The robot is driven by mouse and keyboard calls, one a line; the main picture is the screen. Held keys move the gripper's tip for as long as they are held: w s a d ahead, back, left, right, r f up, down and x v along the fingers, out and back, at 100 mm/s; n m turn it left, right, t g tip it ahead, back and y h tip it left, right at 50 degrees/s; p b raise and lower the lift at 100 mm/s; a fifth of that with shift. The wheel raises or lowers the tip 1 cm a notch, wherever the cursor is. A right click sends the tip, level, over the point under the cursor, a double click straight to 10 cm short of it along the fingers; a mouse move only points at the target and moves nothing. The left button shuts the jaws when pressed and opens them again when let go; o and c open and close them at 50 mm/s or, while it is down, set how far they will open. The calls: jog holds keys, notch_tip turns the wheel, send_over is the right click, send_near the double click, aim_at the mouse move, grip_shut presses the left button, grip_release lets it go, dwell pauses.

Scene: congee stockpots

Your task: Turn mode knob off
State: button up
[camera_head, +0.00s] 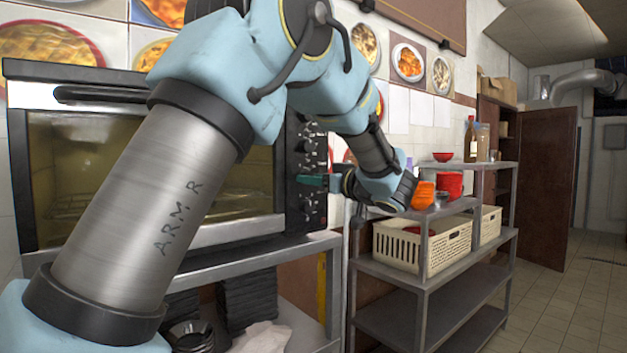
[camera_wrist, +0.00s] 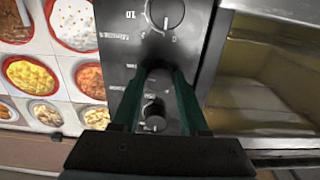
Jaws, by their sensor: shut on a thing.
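The oven (camera_head: 40,160) stands on a metal table at left, with a black control panel (camera_head: 309,128) carrying a column of knobs on its right side. My gripper (camera_head: 304,180) reaches the panel from the right. In the wrist view its two dark green fingers (camera_wrist: 163,74) are closed around a dark knob, mostly hidden between the tips. I cannot read that knob's label or pointer. Another knob (camera_wrist: 155,118) shows between the fingers nearer the palm, and a larger knob (camera_wrist: 165,12) shows beyond the tips. The panel's print appears upside down there.
A metal shelf (camera_head: 425,275) stands right of the oven, with cream baskets (camera_head: 440,252), a red pot (camera_head: 450,185) and a bottle (camera_head: 470,140). Dark stacked trays (camera_head: 248,300) sit under the oven. Open tiled floor (camera_head: 565,310) lies at right.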

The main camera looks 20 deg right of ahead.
grip_shut()
jog(key=shift+f+n+b, duration=0.1)
jog(key=shift+n+b, duration=0.2)
jog(key=shift+b, duration=0.15)
jog(key=shift+d+n+b, duration=0.1)
jog(key=shift+n+b, duration=9.5)
jog(key=shift+b, duration=1.35)
jog(key=o, duration=0.8)
grip_release()
jog(key=shift+r, duration=0.2)
jog(key=shift+c, duration=0.2)
